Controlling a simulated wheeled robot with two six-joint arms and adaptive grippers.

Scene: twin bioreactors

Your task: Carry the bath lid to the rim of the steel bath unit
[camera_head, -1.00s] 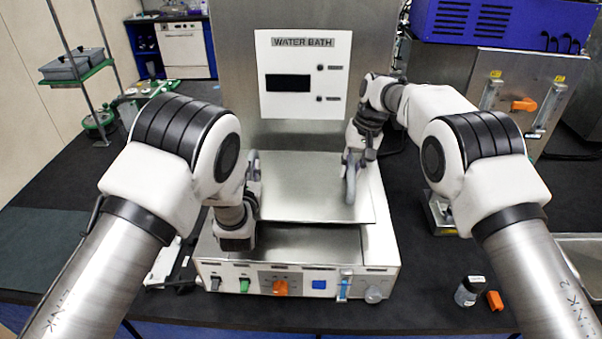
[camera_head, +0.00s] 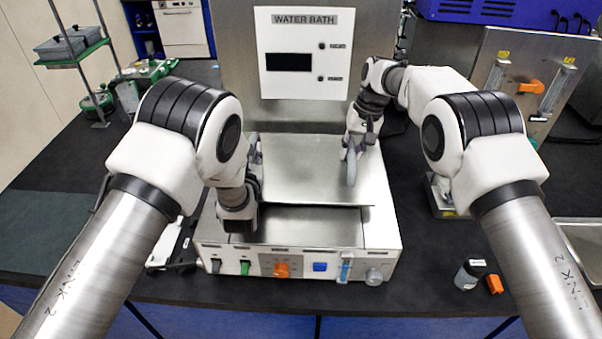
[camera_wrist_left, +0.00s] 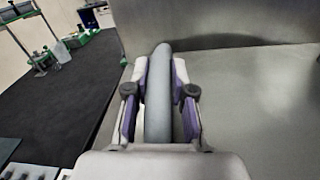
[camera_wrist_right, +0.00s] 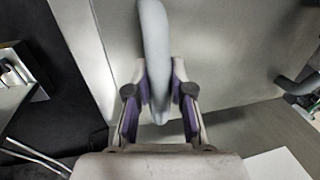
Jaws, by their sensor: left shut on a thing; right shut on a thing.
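The bath lid (camera_head: 308,170) is a flat steel plate with a grey handle on each side. It lies over the rear part of the steel bath unit (camera_head: 383,225), and the front of the basin shows open; I cannot tell if the lid touches the rim. My right gripper (camera_head: 354,150) is shut on the lid's right handle (camera_wrist_right: 154,45), which passes between its fingers in the right wrist view. My left gripper (camera_wrist_left: 159,100) is shut on the left handle (camera_wrist_left: 158,70); in the head view my left arm mostly hides it.
The tall WATER BATH panel (camera_head: 302,55) stands behind the lid. Knobs and switches line the unit's front. A green-shelved rack (camera_head: 75,55) is at the far left.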

